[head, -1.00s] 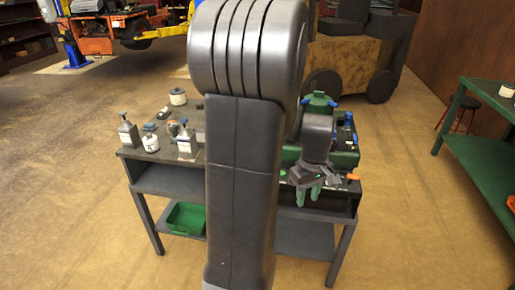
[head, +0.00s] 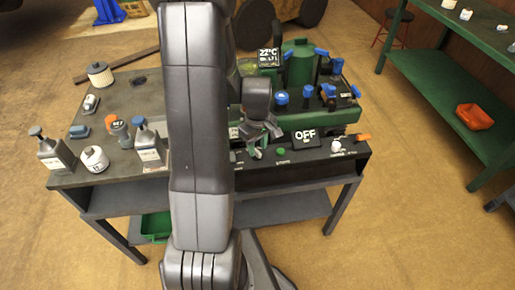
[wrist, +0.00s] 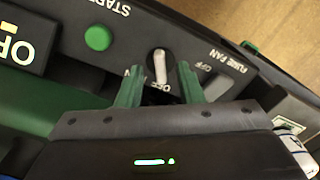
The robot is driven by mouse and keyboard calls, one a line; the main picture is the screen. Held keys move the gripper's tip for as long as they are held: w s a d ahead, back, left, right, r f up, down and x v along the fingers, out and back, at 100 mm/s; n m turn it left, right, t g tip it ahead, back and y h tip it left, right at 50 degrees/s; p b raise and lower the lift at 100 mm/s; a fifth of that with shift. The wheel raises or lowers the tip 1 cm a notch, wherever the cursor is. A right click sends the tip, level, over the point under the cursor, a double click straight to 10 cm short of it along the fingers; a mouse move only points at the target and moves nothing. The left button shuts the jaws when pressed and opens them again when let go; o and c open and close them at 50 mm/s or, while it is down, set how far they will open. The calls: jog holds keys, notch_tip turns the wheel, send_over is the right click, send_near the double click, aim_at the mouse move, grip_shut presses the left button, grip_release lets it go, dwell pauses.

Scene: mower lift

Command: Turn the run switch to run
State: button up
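The run switch (wrist: 160,66) appears to be the round dark knob with a white lever in the wrist view. Its lever points almost straight at the OFF mark just below it; a RUN mark is not readable. My gripper (wrist: 160,77) is open, with one green fingertip on each side of the knob, apart from it as far as I can see. In the head view my gripper (head: 263,143) is over the front panel (head: 261,164) of the bench, and hides the switch there.
A green start button (wrist: 97,38) sits beside the switch, with an OFF display (head: 305,136) beyond it. The fume fan label (wrist: 228,60) is on the other side. A white knob (head: 336,146) stands farther right. Bottles (head: 150,147) and jars stand on the left bench top.

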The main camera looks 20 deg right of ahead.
jog(key=shift+f, duration=0.85)
grip_shut()
jog(key=shift+m, duration=0.3)
jog(key=m+b, duration=0.1)
jog(key=m, duration=0.4)
jog(key=shift+a+b, duration=0.1)
jog(key=shift+b, duration=0.25)
jog(key=m+b, duration=0.1)
jog(key=m, duration=0.5)
jog(key=shift+a, duration=0.1)
jog(key=shift+m, duration=0.4)
